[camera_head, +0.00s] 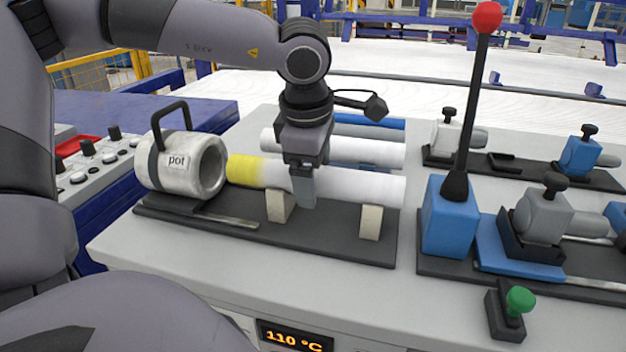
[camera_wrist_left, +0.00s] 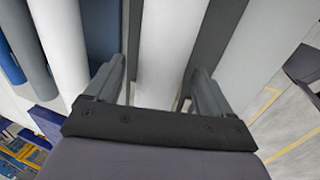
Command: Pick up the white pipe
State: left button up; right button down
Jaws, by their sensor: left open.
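A white pipe (camera_head: 345,187) with a yellow left end (camera_head: 245,169) lies across two pale supports on a dark base plate, its yellow end close to the pot. My left gripper (camera_head: 303,192) points down over the middle of this pipe. One finger shows in front of the pipe; the other is hidden in the head view. In the left wrist view the white pipe (camera_wrist_left: 164,50) runs between the two spread fingers of the left gripper (camera_wrist_left: 162,85). I see a gap on at least one side. My right gripper is out of view.
A grey pot (camera_head: 208,165) stands left of the pipe. Another white pipe (camera_head: 375,152) and a blue one (camera_head: 385,122) lie behind. A blue lever box (camera_head: 447,225) with a red knob (camera_head: 487,17), clamps and a green button (camera_head: 520,298) stand right.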

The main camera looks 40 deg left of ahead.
pick_arm(q)
jog(key=c, duration=1.2)
jog(key=shift+r, duration=0.15)
